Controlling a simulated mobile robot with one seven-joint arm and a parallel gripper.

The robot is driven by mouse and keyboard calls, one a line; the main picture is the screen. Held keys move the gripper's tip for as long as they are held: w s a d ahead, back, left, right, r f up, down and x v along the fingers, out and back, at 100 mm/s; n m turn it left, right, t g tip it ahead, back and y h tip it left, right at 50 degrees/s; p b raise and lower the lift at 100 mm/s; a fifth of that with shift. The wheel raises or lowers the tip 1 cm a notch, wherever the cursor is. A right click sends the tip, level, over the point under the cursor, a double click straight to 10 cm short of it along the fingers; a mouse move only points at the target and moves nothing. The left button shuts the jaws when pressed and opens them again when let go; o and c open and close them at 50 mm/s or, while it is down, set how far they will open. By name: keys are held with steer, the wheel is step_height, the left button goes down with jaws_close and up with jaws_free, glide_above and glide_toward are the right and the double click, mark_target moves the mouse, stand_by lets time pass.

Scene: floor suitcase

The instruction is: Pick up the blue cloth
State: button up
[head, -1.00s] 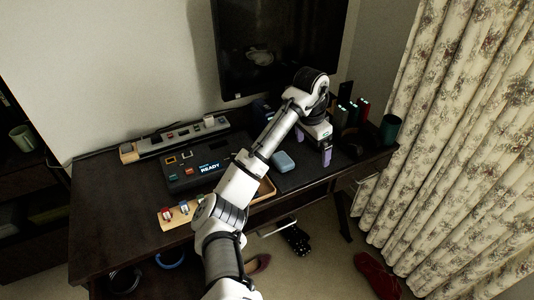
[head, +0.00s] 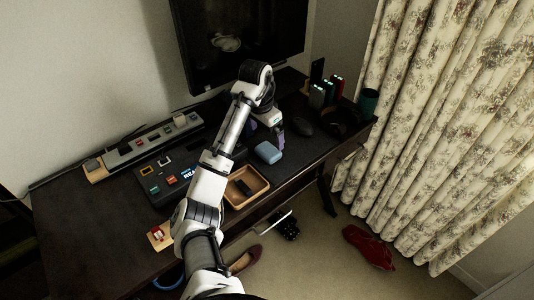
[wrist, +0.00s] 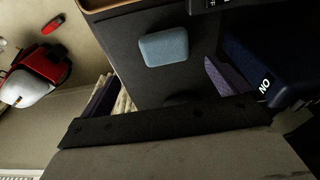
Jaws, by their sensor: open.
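The blue cloth (head: 268,152) looks like a small, thick light-blue pad with rounded corners. It lies flat on the dark desk mat, right of a wooden tray. It also shows in the wrist view (wrist: 164,48), uncovered, at upper middle. Nothing is between the fingers, and I see no contact with the cloth.
The wooden tray (head: 246,187) holds a dark item. A dark blue box marked "NO" (wrist: 265,72) is close beside the right finger in the wrist view. A green cup (head: 367,102) stands at the desk's right end.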

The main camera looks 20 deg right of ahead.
mark_target(268, 150)
steer(key=f, duration=0.2)
steer(key=f+b, duration=0.1)
steer(key=shift+w+d+f, duration=0.15)
steer(key=shift+d+f, duration=0.1)
steer(key=shift+f, duration=0.15)
steer(key=shift+w+d+f, duration=0.1)
steer(key=shift+w+f, duration=0.05)
steer(key=shift+f, duration=0.65)
steer(key=shift+w+d+f, duration=0.1)
steer(key=shift+w+f, duration=0.1)
steer(key=shift+f, duration=0.55)
steer(key=shift+w+d+f, duration=0.1)
steer(key=shift+w+f, duration=0.05)
steer(key=shift+f, duration=0.65)
steer(key=shift+c, duration=0.3)
steer(key=c, duration=0.9)
